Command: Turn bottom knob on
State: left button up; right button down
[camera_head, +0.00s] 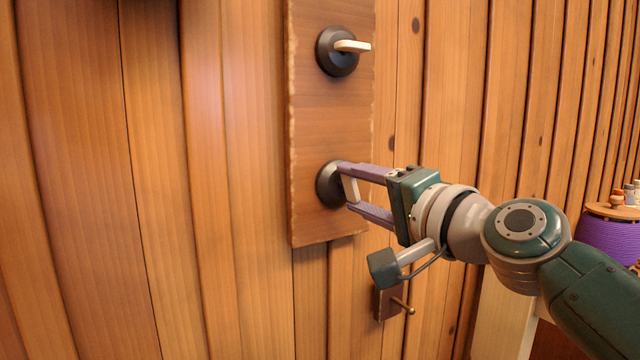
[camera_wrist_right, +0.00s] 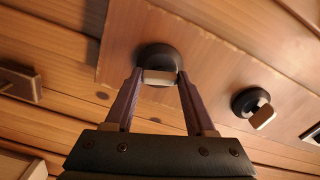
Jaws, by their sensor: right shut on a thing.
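The bottom knob (camera_head: 328,185) has a round dark base and a pale handle, and is mounted low on a wooden board (camera_head: 310,120) on the wall. My right gripper (camera_head: 347,186) is shut on its handle, with a purple finger on each side. In the right wrist view the pale handle (camera_wrist_right: 160,77) spans between the two fingertips (camera_wrist_right: 160,82), in front of the dark base (camera_wrist_right: 158,57). In the head view the handle looks close to upright. The top knob (camera_head: 337,52) has a pale handle pointing right; it also shows in the right wrist view (camera_wrist_right: 246,101). My left gripper is out of view.
A small dark plate with a brass peg (camera_head: 391,304) hangs below the board, close under my right wrist. A purple round container (camera_head: 607,240) with small items on top stands at the far right. The plank wall left of the board is clear.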

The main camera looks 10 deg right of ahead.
jog(key=shift+m+p, duration=0.35)
jog(key=shift+m, duration=1.35)
jog(key=shift+c, duration=1.2)
grip_release()
jog(key=shift+s, duration=0.1)
jog(key=shift+s+d, duration=0.15)
jog(key=shift+s, duration=0.1)
jog(key=p+v, duration=0.1)
jog(key=v, duration=0.8)
